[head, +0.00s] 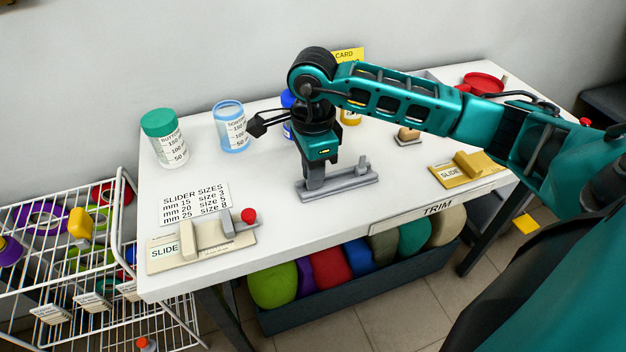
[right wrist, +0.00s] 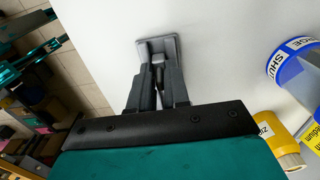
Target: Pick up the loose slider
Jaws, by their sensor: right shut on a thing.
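A grey piece (head: 345,183), which looks like the loose slider, is a long flat base with a low ridge and a small upright post at its right end. It is on or just above the white table, near the front middle. My right gripper (head: 314,183) points down with its fingers at the left part of this piece and is shut on it. In the right wrist view the fingers (right wrist: 158,82) close on a narrow part, with the grey plate (right wrist: 172,46) beyond the tips. My left gripper is not in view.
A left SLIDE card (head: 162,252) bears a beige block and a grey piece with a red knob (head: 248,215). A yellow SLIDE card (head: 440,176) lies at right. A green-lidded jar (head: 168,145) and a blue-rimmed jar (head: 231,128) stand behind. A wire rack (head: 125,215) adjoins the left edge.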

